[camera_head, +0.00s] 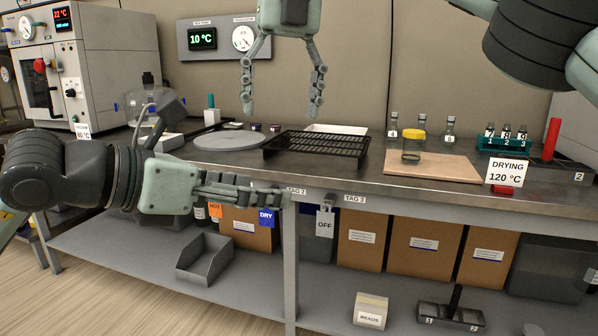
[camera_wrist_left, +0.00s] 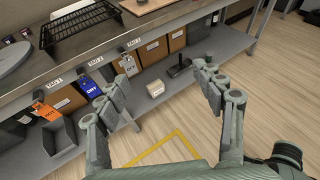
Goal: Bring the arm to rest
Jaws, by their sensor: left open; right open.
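My right gripper (camera_head: 284,80) hangs from the top of the head view with its fingers spread, open and empty, above the black wire rack (camera_head: 318,146). My left arm comes in from the left, and my left gripper (camera_head: 245,192) points right in front of the bench's front edge. In the left wrist view my left gripper (camera_wrist_left: 168,95) has its two fingers wide apart with nothing between them, over the floor beside the bench.
The bench top (camera_head: 240,160) carries a grey round plate (camera_head: 229,140), a yellow-lidded jar (camera_head: 412,146) on a tan board (camera_head: 445,167), several small bottles and a drying sign (camera_head: 505,173). Boxes and a grey bin (camera_head: 205,258) fill the lower shelf. An oven (camera_head: 85,70) stands at left.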

